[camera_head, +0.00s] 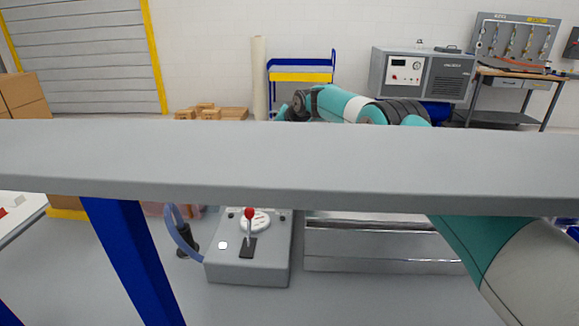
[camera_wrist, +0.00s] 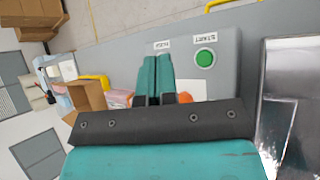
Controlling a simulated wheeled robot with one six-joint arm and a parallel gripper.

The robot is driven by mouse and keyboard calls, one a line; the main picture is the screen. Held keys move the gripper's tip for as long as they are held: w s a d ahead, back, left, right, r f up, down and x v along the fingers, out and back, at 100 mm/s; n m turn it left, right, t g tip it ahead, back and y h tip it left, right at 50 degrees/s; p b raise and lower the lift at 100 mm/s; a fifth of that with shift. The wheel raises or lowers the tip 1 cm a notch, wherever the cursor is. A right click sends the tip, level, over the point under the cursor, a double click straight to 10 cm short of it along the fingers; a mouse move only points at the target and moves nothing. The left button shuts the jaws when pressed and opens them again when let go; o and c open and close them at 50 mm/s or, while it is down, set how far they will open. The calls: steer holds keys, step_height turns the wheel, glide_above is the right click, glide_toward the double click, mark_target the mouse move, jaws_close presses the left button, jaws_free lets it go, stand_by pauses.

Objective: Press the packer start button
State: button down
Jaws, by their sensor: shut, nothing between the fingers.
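The green start button (camera_wrist: 205,58) sits in a white ring on a grey panel (camera_wrist: 228,45) in the wrist view, beside a "START" label. My gripper (camera_wrist: 154,62) is shut and empty, its two teal fingers together. In that picture its fingertips lie left of the button, over the panel, and do not cover it. Whether they touch the panel cannot be told. An orange-red thing (camera_wrist: 185,97) shows partly behind the gripper's base. In the head view the gripper and green button are not visible; my arm reaches behind a wide grey beam (camera_head: 290,165).
The head view shows a grey control box (camera_head: 250,270) with a red-knobbed lever (camera_head: 249,213) below the beam, and a shiny metal body (camera_head: 380,245) to its right. An open cardboard box (camera_wrist: 85,95) stands on the left.

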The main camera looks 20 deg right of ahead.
steer(key=shift+d+r, duration=0.1)
steer(key=shift+r, duration=0.2)
step_height(320, 180, down, 8)
steer(key=b, duration=0.4)
steer(key=shift+f+b, duration=0.5)
steer(key=shift+f, duration=0.05)
steer(key=shift+f, duration=0.15)
stand_by(1.3)
steer(key=shift+f+b, duration=0.3)
steer(key=shift+b, duration=0.05)
